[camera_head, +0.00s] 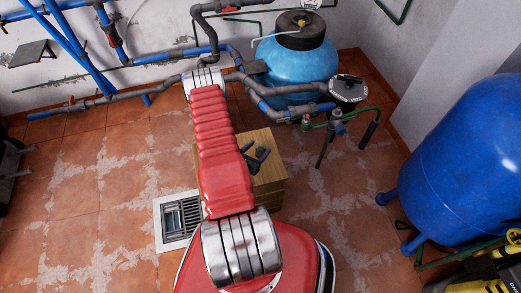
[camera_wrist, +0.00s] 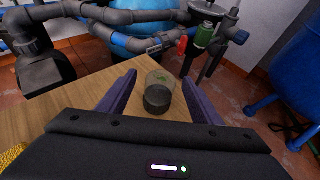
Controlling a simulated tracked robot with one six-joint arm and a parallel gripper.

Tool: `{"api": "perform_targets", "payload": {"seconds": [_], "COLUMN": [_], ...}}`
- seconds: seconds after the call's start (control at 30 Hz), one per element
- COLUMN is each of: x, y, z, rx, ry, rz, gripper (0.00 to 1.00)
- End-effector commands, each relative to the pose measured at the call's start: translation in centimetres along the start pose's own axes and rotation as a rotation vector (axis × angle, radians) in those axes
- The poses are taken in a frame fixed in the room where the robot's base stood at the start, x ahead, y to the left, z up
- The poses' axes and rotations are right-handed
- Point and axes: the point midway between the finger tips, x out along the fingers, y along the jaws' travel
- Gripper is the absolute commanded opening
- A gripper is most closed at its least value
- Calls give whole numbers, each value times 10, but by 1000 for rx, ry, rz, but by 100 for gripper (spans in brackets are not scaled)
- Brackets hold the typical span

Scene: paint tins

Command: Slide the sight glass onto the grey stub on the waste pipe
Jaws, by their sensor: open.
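The sight glass (camera_wrist: 159,92) looks like a small clear cup with a dark grey collar at its lower end. It stands on the wooden box (camera_wrist: 85,95) in the wrist view, between the two purple fingers of my gripper (camera_wrist: 157,95). The fingers are open, with a gap on each side of it. In the head view my gripper (camera_head: 258,155) is over the top of the wooden box, and I cannot make out the glass there. Grey waste pipework (camera_wrist: 125,17) runs beyond the box. I cannot tell for sure which part is the stub.
A light-blue tank (camera_head: 297,70) stands behind the box. A valve with a green handle (camera_head: 338,122) stands beside it. A big blue tank (camera_head: 465,155) fills the right side. A floor drain (camera_head: 181,217) lies left of my arm.

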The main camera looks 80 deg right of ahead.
Motion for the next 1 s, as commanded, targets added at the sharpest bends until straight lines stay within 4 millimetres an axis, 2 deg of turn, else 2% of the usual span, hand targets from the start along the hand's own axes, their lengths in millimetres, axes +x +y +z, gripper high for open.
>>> {"api": "perform_targets", "payload": {"seconds": [0.1, 0.2, 0.73, 1.0], "x": [14, 19, 19, 19], "y": [-1, 0, 0, 0], "z": [0, 0, 0, 0], "rx": [1, 0, -1, -1], "ry": [-1, 0, 0, 0], "rz": [-1, -1, 0, 0], "gripper": [59, 59, 59, 40]}}
